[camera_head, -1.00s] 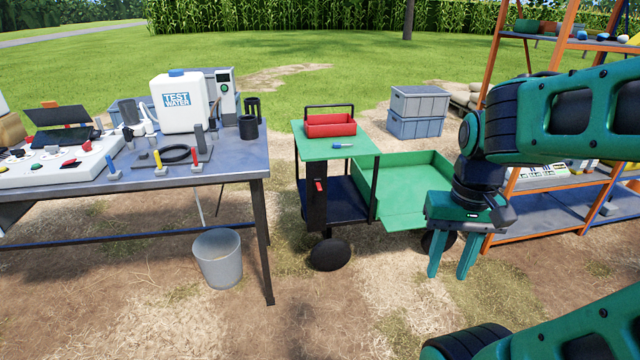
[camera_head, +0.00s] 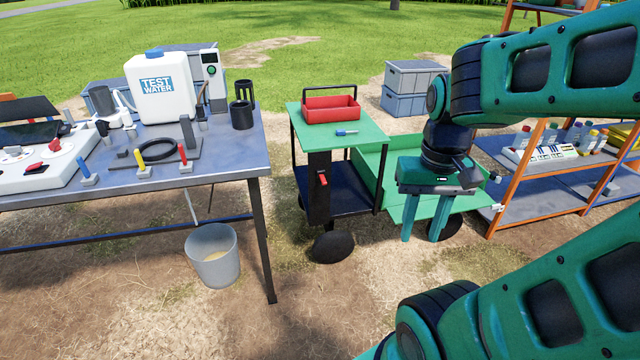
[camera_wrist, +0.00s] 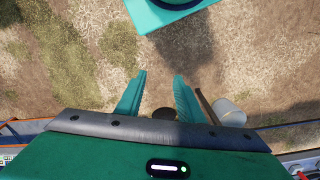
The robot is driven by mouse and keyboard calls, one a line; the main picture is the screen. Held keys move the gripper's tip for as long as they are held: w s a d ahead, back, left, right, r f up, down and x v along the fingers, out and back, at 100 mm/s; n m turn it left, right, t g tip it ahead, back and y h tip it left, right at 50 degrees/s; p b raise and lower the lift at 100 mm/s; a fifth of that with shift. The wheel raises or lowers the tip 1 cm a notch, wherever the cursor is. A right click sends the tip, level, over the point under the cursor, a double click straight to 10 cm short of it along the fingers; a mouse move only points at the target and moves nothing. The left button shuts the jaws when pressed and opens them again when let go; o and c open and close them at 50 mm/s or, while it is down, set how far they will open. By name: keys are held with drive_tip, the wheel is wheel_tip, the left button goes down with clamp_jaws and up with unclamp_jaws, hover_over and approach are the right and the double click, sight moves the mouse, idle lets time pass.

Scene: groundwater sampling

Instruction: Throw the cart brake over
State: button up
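The green cart (camera_head: 372,143) stands right of the work table in the head view. Its brake, a small red lever (camera_head: 322,179), sits on a black upright panel (camera_head: 319,188) on the cart's near side. My gripper (camera_head: 425,232) points down to the right of the lever, apart from it, and in the picture overlaps the cart's green tray (camera_head: 388,173). Its fingers are apart with nothing between them. In the wrist view my gripper (camera_wrist: 160,85) shows two spread fingers over bare ground. The lever cannot be made out there.
A red toolbox (camera_head: 331,108) and a small blue tool (camera_head: 346,132) lie on the cart top. The table (camera_head: 228,158) with a water container is at left, a bucket (camera_head: 213,256) below. Orange shelves (camera_head: 528,180) stand right. Ground before the cart is clear.

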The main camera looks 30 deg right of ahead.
drive_tip(key=w+d+f+n+t+h, duration=0.1)
drive_tip(key=w+d+f+t, duration=0.25)
drive_tip(key=w, duration=0.95)
drive_tip(key=w+d+f+n+t, duration=0.2)
drive_tip(key=w+f, duration=0.3)
drive_tip(key=w, duration=0.8)
drive_tip(key=w+d+f+n+t+h, duration=0.1)
drive_tip(key=w+d+f+t, duration=0.25)
drive_tip(key=w, duration=0.95)
drive_tip(key=t, duration=0.5)
approach(325, 183)
wheel_tip(325, 183, up, 5)
drive_tip(key=w+a, duration=0.3)
wheel_tip(325, 183, down, 9)
drive_tip(key=s+d+t+h, duration=0.2)
drive_tip(key=t+h, duration=0.1)
drive_tip(key=t, duration=0.1)
drive_tip(key=shift+m, duration=0.4)
drive_tip(key=x, duration=1)
drive_tip(key=shift+w, duration=0.2)
